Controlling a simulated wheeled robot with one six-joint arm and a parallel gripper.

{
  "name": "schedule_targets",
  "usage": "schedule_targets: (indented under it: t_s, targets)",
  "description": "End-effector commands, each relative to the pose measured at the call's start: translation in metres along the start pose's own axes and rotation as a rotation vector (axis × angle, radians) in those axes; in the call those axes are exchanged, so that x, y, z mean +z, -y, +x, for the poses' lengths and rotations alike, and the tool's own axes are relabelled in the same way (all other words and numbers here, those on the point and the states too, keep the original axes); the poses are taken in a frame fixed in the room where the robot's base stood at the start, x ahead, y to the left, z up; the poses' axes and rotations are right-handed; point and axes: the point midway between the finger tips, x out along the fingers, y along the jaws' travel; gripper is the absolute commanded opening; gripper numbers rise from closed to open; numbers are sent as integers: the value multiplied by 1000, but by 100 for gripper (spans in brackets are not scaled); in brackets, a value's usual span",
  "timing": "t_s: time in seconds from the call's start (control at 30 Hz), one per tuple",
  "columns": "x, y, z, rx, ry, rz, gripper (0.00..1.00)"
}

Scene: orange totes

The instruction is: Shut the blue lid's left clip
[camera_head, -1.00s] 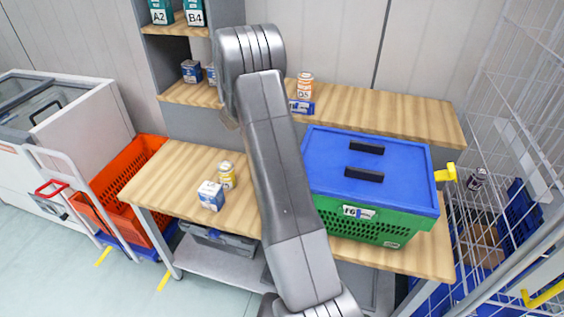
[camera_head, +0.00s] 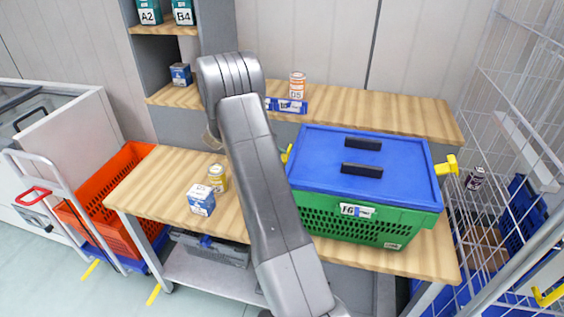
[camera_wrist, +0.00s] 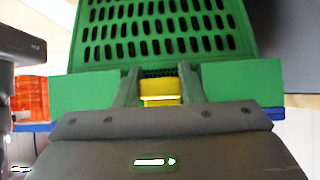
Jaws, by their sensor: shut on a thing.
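The blue lid (camera_head: 400,170) lies on the green crate (camera_head: 390,232) on the wooden table. The left clip (camera_head: 288,152) is yellow and shows at the lid's left edge, partly behind my arm. In the wrist view the yellow clip (camera_wrist: 160,90) sits between the two grey fingers of my gripper (camera_wrist: 159,86), against the green crate wall. My gripper is shut on this clip. My arm hides the gripper in the head view. The yellow right clip (camera_head: 447,167) sticks outward from the lid's right edge. I cannot tell how far the left clip is turned.
A white-blue box (camera_head: 201,200) and a yellow can (camera_head: 217,178) stand on the table (camera_head: 150,185) left of my arm. An orange can (camera_head: 297,85) and a blue item (camera_head: 286,105) are on the shelf behind. A wire cage (camera_head: 520,110) stands close on the right.

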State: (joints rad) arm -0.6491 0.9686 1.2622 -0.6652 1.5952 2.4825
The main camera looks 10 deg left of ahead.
Motion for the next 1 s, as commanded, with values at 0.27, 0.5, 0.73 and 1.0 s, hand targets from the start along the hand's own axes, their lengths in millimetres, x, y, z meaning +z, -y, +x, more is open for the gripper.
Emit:
schedule_targets:
  t_s: [0.27, 0.5, 0.73, 1.0]
  targets:
    - [0, 0, 0, 1, -1, -1, 50]
    - [0, 0, 0, 1, 0, -1, 58]
    - [1, 0, -10, -1, 0, 0, 58]
    - [2, 0, -68, -4, 3, 1, 58]
